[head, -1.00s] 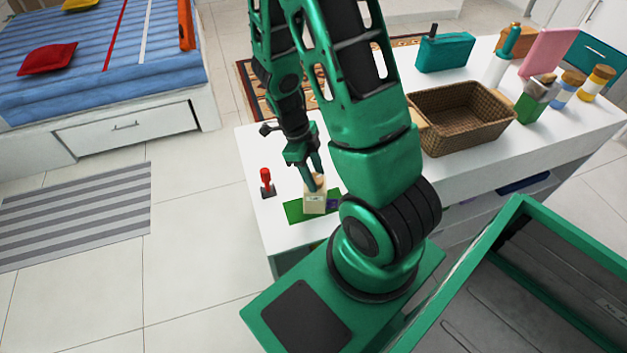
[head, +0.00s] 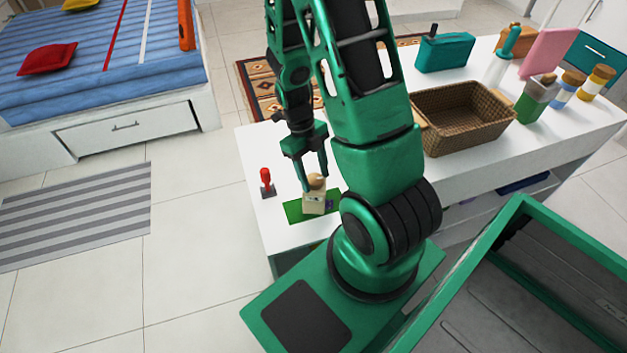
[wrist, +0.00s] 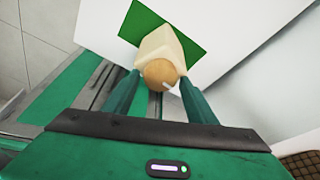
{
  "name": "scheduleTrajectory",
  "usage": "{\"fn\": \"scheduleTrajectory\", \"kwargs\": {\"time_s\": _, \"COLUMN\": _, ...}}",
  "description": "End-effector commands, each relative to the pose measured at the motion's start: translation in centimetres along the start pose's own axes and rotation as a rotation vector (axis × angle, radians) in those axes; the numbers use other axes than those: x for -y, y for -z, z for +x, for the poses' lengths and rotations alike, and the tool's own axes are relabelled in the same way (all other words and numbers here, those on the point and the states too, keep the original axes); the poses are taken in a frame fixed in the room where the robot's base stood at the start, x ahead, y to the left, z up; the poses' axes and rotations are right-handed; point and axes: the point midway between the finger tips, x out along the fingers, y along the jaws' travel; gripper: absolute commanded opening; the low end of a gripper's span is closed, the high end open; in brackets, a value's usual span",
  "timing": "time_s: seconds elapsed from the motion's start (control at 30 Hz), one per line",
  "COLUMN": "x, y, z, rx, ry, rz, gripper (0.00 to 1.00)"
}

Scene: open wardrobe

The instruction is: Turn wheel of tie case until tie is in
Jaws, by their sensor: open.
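The tie case is a small cream box (head: 313,203) with a round tan wheel (head: 316,181) on it, standing on a green mat (head: 294,212) on the white table. In the wrist view the wheel (wrist: 160,74) lies between the two fingers and the cream box (wrist: 160,42) extends beyond it. My gripper (head: 316,184) is open, with one finger on each side of the wheel; no clear contact shows. A small purple piece (head: 331,204) shows at the box's right side; I cannot tell whether it is the tie.
A red-handled stamp-like object (head: 266,182) stands to the left of the mat on the white table (head: 258,150). A wicker basket (head: 462,118), several bottles (head: 565,88) and a teal bag (head: 445,53) stand farther right. The table's left edge is close by.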

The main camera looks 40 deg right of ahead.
Motion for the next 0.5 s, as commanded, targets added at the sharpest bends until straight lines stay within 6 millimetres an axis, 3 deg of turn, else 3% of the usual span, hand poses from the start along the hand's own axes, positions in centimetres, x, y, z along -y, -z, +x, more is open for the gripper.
{"fn": "scheduleTrajectory", "kwargs": {"time_s": 0.27, "x": -0.02, "y": 0.0, "z": 0.0, "rx": 0.0, "ry": 0.003, "rz": -0.011, "gripper": 0.52}}
{"fn": "scheduleTrajectory", "kwargs": {"time_s": 0.5, "x": -0.15, "y": 0.04, "z": 0.0, "rx": -0.001, "ry": 0.083, "rz": -0.27, "gripper": 0.52}}
